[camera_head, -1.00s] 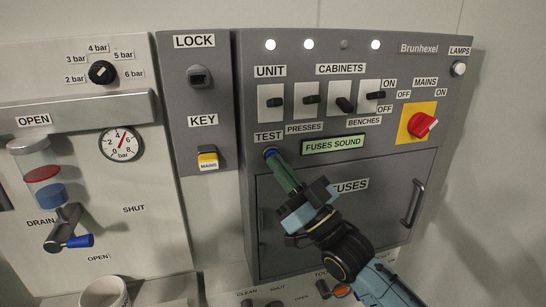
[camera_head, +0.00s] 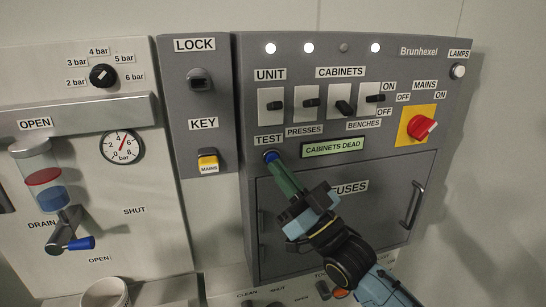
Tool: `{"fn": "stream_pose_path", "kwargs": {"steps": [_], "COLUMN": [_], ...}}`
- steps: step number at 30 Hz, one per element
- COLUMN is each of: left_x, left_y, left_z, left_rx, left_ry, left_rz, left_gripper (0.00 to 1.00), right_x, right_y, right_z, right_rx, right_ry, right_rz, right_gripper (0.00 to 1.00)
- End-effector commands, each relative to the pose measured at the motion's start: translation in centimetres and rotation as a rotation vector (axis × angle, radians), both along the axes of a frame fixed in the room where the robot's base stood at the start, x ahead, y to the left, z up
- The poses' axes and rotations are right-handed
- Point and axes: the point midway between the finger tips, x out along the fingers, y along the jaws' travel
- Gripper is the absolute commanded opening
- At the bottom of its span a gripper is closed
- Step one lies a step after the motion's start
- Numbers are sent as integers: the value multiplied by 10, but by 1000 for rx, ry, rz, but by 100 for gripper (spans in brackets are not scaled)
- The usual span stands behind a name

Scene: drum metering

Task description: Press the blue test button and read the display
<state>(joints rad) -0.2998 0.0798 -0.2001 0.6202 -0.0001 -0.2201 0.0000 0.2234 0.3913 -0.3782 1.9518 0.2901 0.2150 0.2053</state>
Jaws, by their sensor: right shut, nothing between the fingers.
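The blue test button (camera_head: 270,156) sits under the TEST label on the grey panel (camera_head: 220,100). My right gripper (camera_head: 278,168) is shut, with its green fingertips just below and right of the button. I cannot tell whether the tips touch it. The display (camera_head: 333,148), a green-lit strip right of the button, reads "CABINETS DEAD". My left gripper is not in view.
Above are several switches, the UNIT switch (camera_head: 271,102) among them, and a red MAINS knob (camera_head: 422,128) on yellow. The FUSES door (camera_head: 390,180) has a handle (camera_head: 413,205) at right. Three lamps are lit white, one is dark. A pressure gauge (camera_head: 122,147) is at left.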

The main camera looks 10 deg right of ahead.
Motion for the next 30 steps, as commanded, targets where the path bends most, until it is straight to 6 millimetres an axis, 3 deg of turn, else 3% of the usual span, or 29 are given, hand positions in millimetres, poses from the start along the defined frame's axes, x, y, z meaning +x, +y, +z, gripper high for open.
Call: {"fn": "stream_pose_path", "kwargs": {"steps": [13,30], "left_x": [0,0], "left_y": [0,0], "left_z": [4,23], "left_rx": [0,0], "left_ry": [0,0], "left_rz": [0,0], "left_gripper": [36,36], "right_x": [-7,-54], "right_y": [0,-2], "right_z": [1,1], "right_rx": [1,0], "right_ry": [-1,-1], "right_rz": [0,-1], "right_gripper": [0,0]}}
